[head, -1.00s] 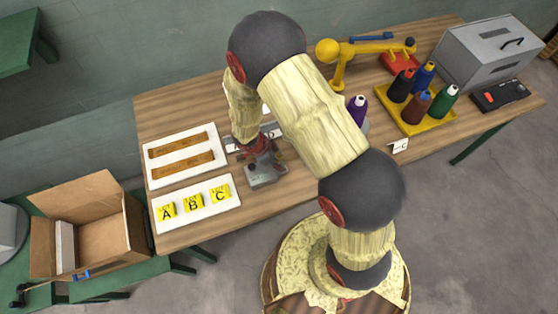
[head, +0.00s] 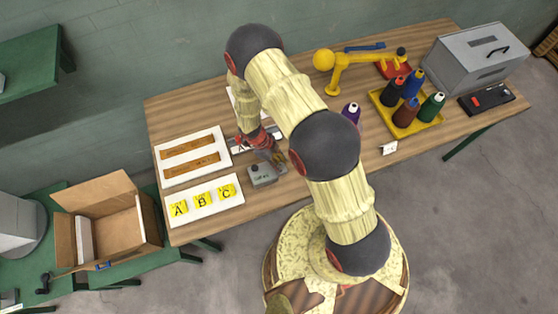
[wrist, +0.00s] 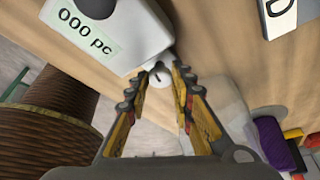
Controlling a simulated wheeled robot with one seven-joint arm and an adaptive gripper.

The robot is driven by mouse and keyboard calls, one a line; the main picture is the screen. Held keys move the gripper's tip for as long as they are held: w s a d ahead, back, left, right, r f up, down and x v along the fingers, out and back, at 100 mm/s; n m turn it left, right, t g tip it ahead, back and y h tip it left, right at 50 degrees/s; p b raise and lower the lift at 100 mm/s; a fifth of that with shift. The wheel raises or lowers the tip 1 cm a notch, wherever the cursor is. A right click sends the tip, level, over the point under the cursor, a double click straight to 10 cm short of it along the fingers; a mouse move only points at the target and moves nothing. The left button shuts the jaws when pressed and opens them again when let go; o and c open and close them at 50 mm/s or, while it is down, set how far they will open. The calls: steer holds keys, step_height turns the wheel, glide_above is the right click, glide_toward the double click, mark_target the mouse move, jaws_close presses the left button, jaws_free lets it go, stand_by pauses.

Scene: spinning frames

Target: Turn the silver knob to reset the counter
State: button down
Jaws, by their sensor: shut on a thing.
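The grey counter (head: 262,176) sits on the wooden table, right of the lettered yellow cards. In the wrist view the counter (wrist: 135,62) shows at the top left, and its display (wrist: 82,30) reads "000 pc". The small silver knob (wrist: 158,77) sticks out of the counter's side, with a dark mark on its face. My gripper (wrist: 163,72) is shut on the knob, its fingertips on either side of it. In the head view my gripper (head: 275,158) is beside the counter at its right, and the knob is hidden there.
White boards with brown strips (head: 190,155) and yellow A, B, C cards (head: 201,200) lie left of the counter. A purple thread cone (head: 351,112), a yellow tray (head: 410,132) of several cones and a yellow lamp-like arm (head: 345,62) stand to the right.

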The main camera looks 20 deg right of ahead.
stand_by(0.4)
steer(key=c, duration=1.5)
jaws_free()
steer(key=shift+c, duration=0.2)
steer(key=shift+r, duration=0.1)
steer(key=shift+v, duration=3.9)
steer(key=shift+w, duration=0.1)
